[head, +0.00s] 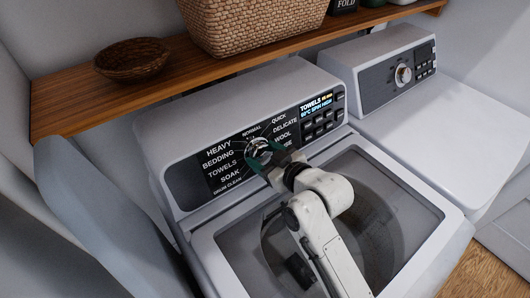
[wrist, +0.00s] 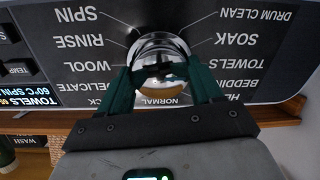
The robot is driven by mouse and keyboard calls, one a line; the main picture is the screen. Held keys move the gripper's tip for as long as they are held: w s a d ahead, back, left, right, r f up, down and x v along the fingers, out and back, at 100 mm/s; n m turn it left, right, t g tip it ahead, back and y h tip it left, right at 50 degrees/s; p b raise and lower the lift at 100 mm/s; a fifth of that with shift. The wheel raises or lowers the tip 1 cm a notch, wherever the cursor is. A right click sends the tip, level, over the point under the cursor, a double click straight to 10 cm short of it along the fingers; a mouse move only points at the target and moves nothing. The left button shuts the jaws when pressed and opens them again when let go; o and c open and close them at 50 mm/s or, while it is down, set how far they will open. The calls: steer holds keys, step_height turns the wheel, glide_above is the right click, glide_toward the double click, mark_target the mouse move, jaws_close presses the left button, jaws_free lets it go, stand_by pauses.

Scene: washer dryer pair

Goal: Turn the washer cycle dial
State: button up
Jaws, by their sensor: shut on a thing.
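The washer (head: 195,105) stands in the middle of the head view, with a black control panel (head: 225,178) on its raised back. The round silver cycle dial (head: 259,146) sits in the panel, ringed by printed cycle names. My gripper (head: 262,158) reaches the dial from the front, its green fingers on either side of the knob. In the wrist view the fingers flank the chrome dial (wrist: 158,62) and are shut on it. The panel there appears upside down. The display (head: 317,105) reads TOWELS. The fingers partly hide the dial and nearby labels.
A wooden shelf (head: 75,104) above the washer holds a dark bowl (head: 131,59) and a wicker basket (head: 250,22). The dryer (head: 440,110) stands to the right with its own knob (head: 403,75). A glass lid (head: 385,235) lies below my arm.

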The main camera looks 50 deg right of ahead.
steer(key=m+p, duration=0.2)
steer(key=m, duration=0.4)
steer(key=m+p, duration=0.1)
steer(key=m, duration=0.4)
steer(key=shift+f+m+t, duration=0.1)
steer(key=shift+m+t, duration=0.2)
steer(key=shift+m, duration=0.1)
steer(key=m, duration=0.6)
steer(key=shift+m, duration=0.3)
steer(key=m, duration=0.6)
steer(key=shift+s+f+m+h, duration=0.1)
steer(key=shift+m+h, duration=0.2)
steer(key=shift+h, duration=0.1)
steer(key=m, duration=0.6)
steer(key=shift+m+h, duration=0.3)
steer(key=m, duration=0.5)
steer(key=shift+a+m, duration=0.1)
steer(key=shift+m, duration=0.2)
steer(key=m, duration=1.1)
steer(key=shift+m, duration=0.3)
steer(key=shift+a, duration=0.1)
